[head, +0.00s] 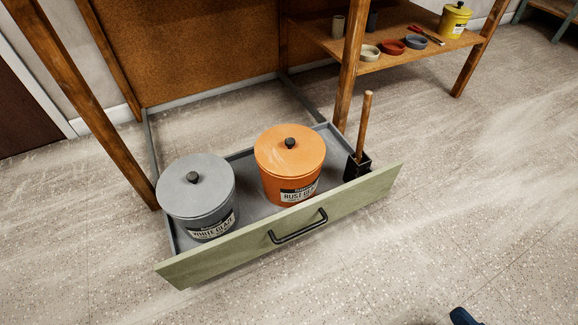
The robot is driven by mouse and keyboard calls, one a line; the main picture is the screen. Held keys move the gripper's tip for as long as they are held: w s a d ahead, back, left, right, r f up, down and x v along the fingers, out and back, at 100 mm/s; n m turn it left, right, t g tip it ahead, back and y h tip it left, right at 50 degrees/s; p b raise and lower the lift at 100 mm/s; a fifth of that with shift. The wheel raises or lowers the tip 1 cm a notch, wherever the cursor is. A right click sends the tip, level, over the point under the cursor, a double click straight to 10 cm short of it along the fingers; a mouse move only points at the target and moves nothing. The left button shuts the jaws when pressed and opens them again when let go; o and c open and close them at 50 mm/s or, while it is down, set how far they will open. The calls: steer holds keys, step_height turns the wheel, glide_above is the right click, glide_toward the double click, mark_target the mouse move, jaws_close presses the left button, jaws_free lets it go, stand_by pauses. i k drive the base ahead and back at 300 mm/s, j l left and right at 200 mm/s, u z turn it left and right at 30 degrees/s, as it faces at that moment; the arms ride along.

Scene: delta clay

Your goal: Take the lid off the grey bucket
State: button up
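The grey bucket (205,215) stands upright at the left end of a pulled-out drawer, with a label that reads "WHITE GLAZE". Its grey lid (205,176) is on top, with a small black knob (192,177) near the middle. The lid appears to sit flat on the rim. My gripper's fingers are not seen. Only a small dark piece, probably of my arm, shows at the bottom right edge, well apart from the bucket.
An orange bucket (285,186) with an orange lid stands beside it in the drawer (245,204). A black holder (357,167) with an upright wooden handle (364,127) is at the right end. The floor in front is clear.

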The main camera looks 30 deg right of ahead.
mark_target(196, 185)
steer(key=i+j, duration=0.95)
steer(key=j, duration=0.5)
steer(key=i+j, duration=0.15)
steer(key=j, duration=0.15)
